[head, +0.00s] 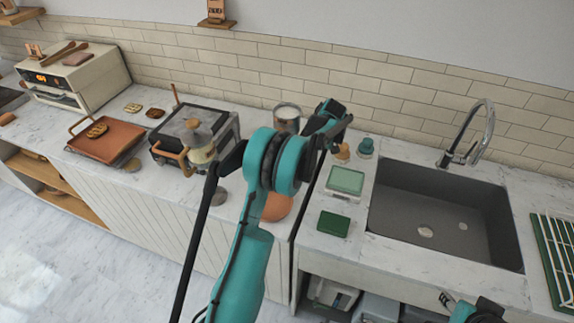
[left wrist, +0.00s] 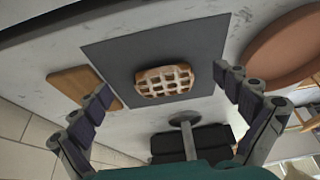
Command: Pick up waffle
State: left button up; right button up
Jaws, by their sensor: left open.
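The waffle (left wrist: 165,81) is a pale golden oval with a grid, lying flat on a dark grey square mat (left wrist: 112,52) in the left wrist view. My left gripper (left wrist: 164,84) is open, with one dark-padded finger on either side of the picture. The waffle shows between and beyond the fingertips, and neither finger touches it. In the head view I cannot make out this waffle or its mat; my arm covers part of the counter. My right gripper (head: 452,303) shows only in part at the bottom right edge of the head view.
A round terracotta plate (left wrist: 285,45) lies right of the mat, a wooden board (left wrist: 72,85) left of it. In the head view a terracotta tray (head: 122,134) and a dark boxy appliance (head: 222,120) stand left; a sink (head: 440,200) and green-topped scale (head: 346,180) stand right.

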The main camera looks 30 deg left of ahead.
pick_arm(q)
jog(key=x, duration=0.2)
jog(key=shift+a+f, duration=0.15)
jog(key=shift+f, duration=0.15)
jog(key=shift+r, duration=0.1)
jog(key=c, duration=1.2)
jog(key=shift+o, duration=0.2)
